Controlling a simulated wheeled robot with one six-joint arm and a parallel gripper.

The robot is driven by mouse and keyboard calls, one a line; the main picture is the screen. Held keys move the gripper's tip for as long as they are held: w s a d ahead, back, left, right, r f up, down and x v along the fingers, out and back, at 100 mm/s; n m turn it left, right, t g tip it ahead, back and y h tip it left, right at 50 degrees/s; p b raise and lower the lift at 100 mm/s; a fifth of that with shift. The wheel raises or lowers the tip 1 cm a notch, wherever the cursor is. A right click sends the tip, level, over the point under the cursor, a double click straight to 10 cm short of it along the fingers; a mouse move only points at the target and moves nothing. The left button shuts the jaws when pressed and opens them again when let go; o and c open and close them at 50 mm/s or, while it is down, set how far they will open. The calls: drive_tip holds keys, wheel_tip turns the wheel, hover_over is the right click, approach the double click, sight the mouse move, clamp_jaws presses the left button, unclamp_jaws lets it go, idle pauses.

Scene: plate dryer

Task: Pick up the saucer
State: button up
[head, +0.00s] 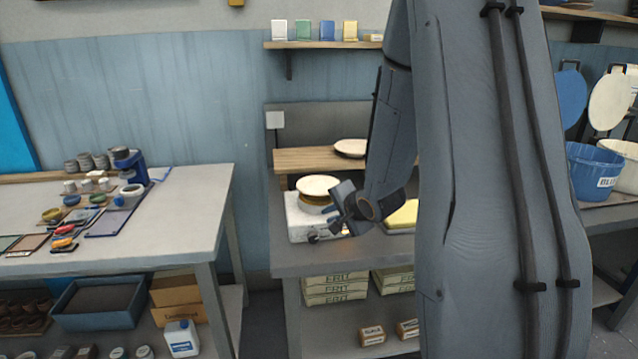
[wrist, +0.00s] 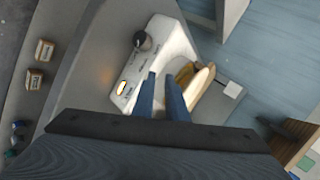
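A round cream saucer (head: 318,184) lies flat on top of a brown round stand on a white device (head: 300,222) on the middle bench. In the wrist view its pale edge (wrist: 203,82) shows to the right of my fingers, with the rest partly hidden behind the right finger. My gripper (head: 333,208) is at the right side of the saucer, close to the device. In the wrist view my gripper (wrist: 161,78) has a gap between its two fingers with only the white device (wrist: 165,42) seen through it. Whether a finger touches the saucer cannot be told.
Another pale plate (head: 350,147) lies on the raised wooden shelf (head: 300,160) behind. A yellow item (head: 403,216) is right of my gripper, partly hidden by my arm. A dark knob (wrist: 142,41) sticks out of the device. A left table (head: 170,225) holds paints and jars.

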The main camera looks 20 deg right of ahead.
sight(319, 195)
wheel_tip(319, 195, up, 4)
drive_tip(key=w+d+m+t+y+p, duration=0.2)
drive_tip(key=d+m+t, duration=0.1)
drive_tip(key=m, duration=0.2)
drive_tip(key=shift+a+p+x, duration=0.2)
drive_tip(key=shift+p+x, duration=0.1)
drive_tip(key=shift+x, duration=1)
drive_tip(key=shift+a+p+x, duration=0.15)
drive_tip(key=shift+p+x, duration=0.15)
drive_tip(key=shift+x, duration=0.95)
drive_tip(key=shift+a+p+x, duration=0.2)
drive_tip(key=shift+p+x, duration=0.1)
drive_tip(key=shift+x, duration=1)
drive_tip(key=shift+s, duration=0.1)
clamp_jaws()
drive_tip(key=shift+r, duration=0.1)
